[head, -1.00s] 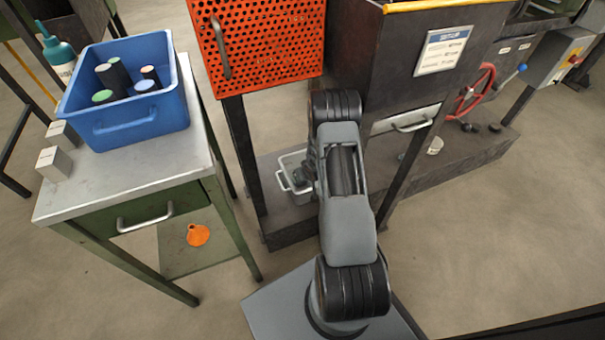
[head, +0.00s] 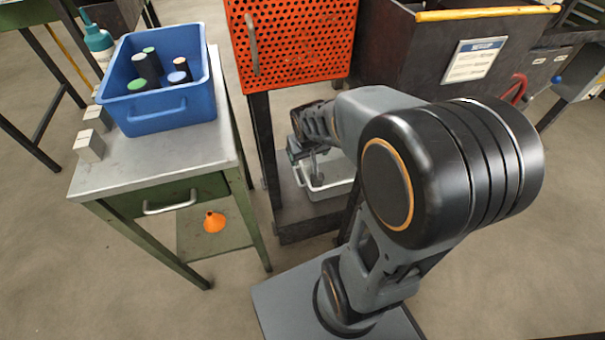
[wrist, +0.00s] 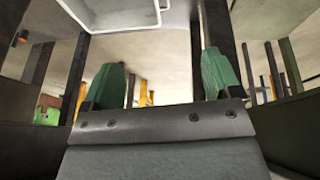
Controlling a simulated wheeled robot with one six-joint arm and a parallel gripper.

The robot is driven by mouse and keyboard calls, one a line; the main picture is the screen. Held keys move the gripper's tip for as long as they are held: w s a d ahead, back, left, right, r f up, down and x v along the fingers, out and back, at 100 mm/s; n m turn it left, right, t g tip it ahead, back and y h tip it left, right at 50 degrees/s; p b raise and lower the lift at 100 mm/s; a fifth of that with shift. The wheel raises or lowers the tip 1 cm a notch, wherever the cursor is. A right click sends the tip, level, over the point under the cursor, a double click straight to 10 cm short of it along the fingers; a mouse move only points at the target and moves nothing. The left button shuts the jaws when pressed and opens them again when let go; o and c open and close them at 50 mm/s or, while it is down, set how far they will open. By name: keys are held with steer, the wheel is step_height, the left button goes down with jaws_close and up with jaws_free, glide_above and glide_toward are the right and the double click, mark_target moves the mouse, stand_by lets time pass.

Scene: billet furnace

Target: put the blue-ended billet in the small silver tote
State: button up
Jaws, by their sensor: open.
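The blue-ended billet (head: 177,77) stands among several dark billets inside the blue tote on the cart. The small silver tote (head: 330,190) sits low on the dark shelf beneath the furnace, partly hidden behind my arm. Its pale wall and handle also show at the top of the wrist view (wrist: 105,22). My gripper (wrist: 163,68) is open, with two green fingers spread apart and nothing between them. In the head view my arm's end is by the silver tote, far from the blue-ended billet; the fingertips are hard to make out there.
The blue tote (head: 160,120) stands on a metal-topped cart (head: 150,170) at left, with two small metal blocks (head: 90,145) and a teal-capped bottle (head: 97,42) beside it. An orange funnel (head: 213,222) is on the lower shelf. The orange perforated cabinet (head: 295,45) overhangs the silver tote.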

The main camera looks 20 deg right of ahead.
steer(key=s+a+r+n+g+y, duration=0.1)
steer(key=s+a+r, duration=0.4)
steer(key=s, duration=0.4)
steer(key=shift+s+a, duration=0.4)
steer(key=shift+a, duration=0.15)
